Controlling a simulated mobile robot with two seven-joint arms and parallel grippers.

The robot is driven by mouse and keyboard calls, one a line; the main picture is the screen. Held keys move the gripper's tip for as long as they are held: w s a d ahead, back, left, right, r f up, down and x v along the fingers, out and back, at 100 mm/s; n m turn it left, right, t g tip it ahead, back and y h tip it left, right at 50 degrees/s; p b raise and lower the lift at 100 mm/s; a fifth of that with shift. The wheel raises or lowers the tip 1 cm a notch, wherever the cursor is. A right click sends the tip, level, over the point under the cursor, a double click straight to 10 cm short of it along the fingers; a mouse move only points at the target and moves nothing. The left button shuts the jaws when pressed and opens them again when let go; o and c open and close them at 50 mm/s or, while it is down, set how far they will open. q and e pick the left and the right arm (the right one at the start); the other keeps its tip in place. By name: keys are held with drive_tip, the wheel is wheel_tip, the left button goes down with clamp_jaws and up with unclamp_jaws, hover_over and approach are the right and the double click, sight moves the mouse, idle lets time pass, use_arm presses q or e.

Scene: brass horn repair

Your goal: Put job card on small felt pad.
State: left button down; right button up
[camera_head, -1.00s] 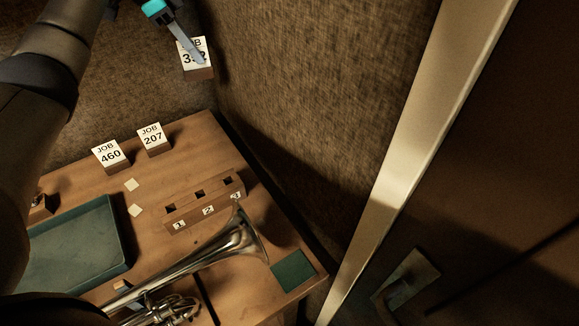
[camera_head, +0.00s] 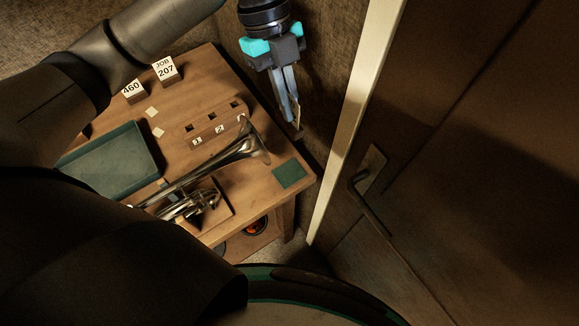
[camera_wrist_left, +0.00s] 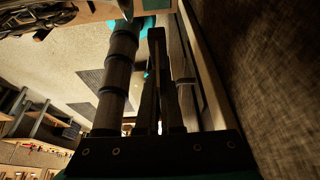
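My left gripper (camera_head: 290,116) is over the right side of the workbench, near the wall, with its fingers pointing down. It is shut on a job card (camera_head: 298,116) that now shows nearly edge-on, its wooden foot at the bottom and its number turned out of sight. The small felt pad (camera_head: 289,174) is a bare dark green square at the bench's near right corner, below the card in the picture. In the left wrist view the dark fingers (camera_wrist_left: 160,45) fill the middle, and the card is hard to make out. My right gripper is not in view.
Job cards 460 (camera_head: 132,91) and 207 (camera_head: 166,72) stand at the back. A numbered wooden block (camera_head: 215,127), a brass horn (camera_head: 232,152) and a green tray (camera_head: 112,163) occupy the bench. The door (camera_head: 450,130) and its pale frame (camera_head: 355,105) are at right.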

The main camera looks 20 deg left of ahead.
use_arm(q)
wheel_tip(320, 180, down, 20)
drive_tip(key=shift+r+b, duration=0.1)
drive_tip(key=shift+b, duration=0.5)
drive_tip(key=c, duration=1.5)
unclamp_jaws()
drive_tip(key=shift+c, duration=0.2)
drive_tip(key=o, duration=0.5)
drive_tip(key=shift+c, duration=0.2)
drive_tip(key=shift+r, duration=0.1)
drive_tip(key=v, duration=1.2)
drive_tip(key=shift+s, duration=0.15)
